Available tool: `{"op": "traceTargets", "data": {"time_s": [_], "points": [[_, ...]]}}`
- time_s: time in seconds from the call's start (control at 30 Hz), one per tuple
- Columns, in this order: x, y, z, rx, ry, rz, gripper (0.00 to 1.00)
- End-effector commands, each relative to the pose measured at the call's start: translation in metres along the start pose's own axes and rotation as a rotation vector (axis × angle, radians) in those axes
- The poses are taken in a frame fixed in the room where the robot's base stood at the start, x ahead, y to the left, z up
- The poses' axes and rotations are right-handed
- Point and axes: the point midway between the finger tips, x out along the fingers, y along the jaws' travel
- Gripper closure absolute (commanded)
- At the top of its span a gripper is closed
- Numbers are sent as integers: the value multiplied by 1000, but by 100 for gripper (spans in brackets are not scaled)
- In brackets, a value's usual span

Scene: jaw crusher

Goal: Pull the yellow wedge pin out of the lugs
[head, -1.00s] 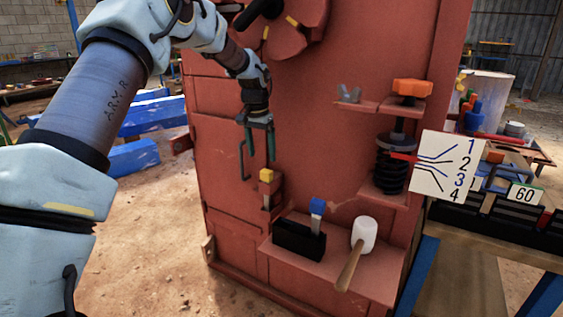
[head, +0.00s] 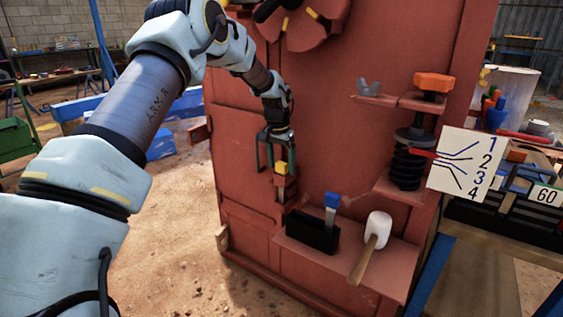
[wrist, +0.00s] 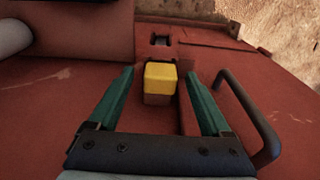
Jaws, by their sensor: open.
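The yellow wedge pin (head: 281,168) stands in the red lugs (head: 287,187) on the front of the red crusher body. In the wrist view its yellow block head (wrist: 160,76) lies between the two fingers, with a brownish part below it. My gripper (head: 276,165) points down at the pin. In the wrist view my gripper (wrist: 160,85) is open, with one green finger on each side of the yellow head and a gap on both sides. The pin's lower part is hidden in the lugs.
A black holder (head: 312,232) with a blue-topped tool (head: 331,203) and a white-headed mallet (head: 377,230) rest on the low ledge to the right. A black spring (head: 407,163) under an orange nut (head: 434,82) is farther right. A handle (wrist: 248,115) shows beside the right finger.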

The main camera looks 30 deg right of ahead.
Motion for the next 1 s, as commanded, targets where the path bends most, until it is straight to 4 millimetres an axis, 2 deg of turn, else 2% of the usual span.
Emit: {"op": "traceTargets", "data": {"time_s": [0.07,0.73,1.0], "points": [[0,0,0,0,0,0,23],[0,0,0,0,0,0,98],[0,0,0,0,-1,1,100]]}}
